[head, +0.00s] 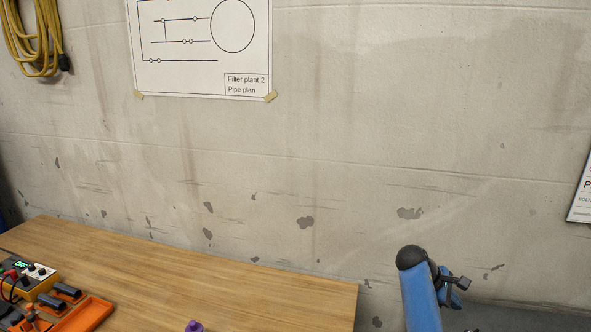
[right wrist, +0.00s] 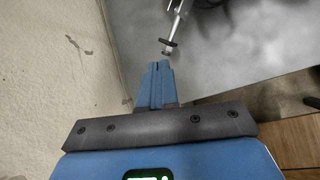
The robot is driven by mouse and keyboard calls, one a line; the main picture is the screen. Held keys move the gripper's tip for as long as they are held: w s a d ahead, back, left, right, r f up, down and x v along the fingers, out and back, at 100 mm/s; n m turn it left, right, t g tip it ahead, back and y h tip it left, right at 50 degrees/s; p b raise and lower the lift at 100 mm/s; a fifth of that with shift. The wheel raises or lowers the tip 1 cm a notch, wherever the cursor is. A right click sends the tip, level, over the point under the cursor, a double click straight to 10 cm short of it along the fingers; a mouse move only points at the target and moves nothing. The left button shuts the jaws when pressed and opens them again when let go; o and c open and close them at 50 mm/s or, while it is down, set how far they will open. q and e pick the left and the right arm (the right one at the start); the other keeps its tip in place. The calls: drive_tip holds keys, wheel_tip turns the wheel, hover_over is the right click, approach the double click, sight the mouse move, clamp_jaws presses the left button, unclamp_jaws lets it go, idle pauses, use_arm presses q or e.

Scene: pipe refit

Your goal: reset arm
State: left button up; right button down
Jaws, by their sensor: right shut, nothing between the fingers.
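My right arm rises at the lower right of the head view, a blue link with a black rounded joint. My right gripper (head: 453,286) is partly hidden behind it, in front of the wall and to the right of the wooden bench (head: 250,290). In the right wrist view the two blue fingers of the right gripper (right wrist: 162,66) are together, with nothing between them. They point over a grey surface (right wrist: 240,60), close to the wall on the left. My left gripper is in neither view.
On the bench stand a yellow meter (head: 38,283), an orange tray (head: 88,314) and a purple item (head: 194,326), cut off by the frame. A pipe plan (head: 180,75) and a yellow cable coil (head: 35,40) hang on the wall. Most of the bench top is bare.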

drive_tip(key=w+a+m+t+y, duration=0.1)
drive_tip(key=w+a+m+t, duration=0.3)
drive_tip(key=w+t, duration=0.5)
drive_tip(key=s+a+f+m+t+y, duration=0.15)
drive_tip(key=s+a+t+y, duration=0.25)
drive_tip(key=s+a+t, duration=0.5)
drive_tip(key=s+a+f+m+y, duration=0.1)
drive_tip(key=s+a, duration=0.4)
drive_tip(key=s, duration=1.4)
drive_tip(key=s+a+f+m+y, duration=0.1)
drive_tip(key=s+a+m+y, duration=0.2)
drive_tip(key=s, duration=1.6)
drive_tip(key=shift+s+a+f+m, duration=0.2)
drive_tip(key=shift+a+m, duration=0.35)
drive_tip(key=shift+a, duration=0.5)
drive_tip(key=shift+d, duration=0.1)
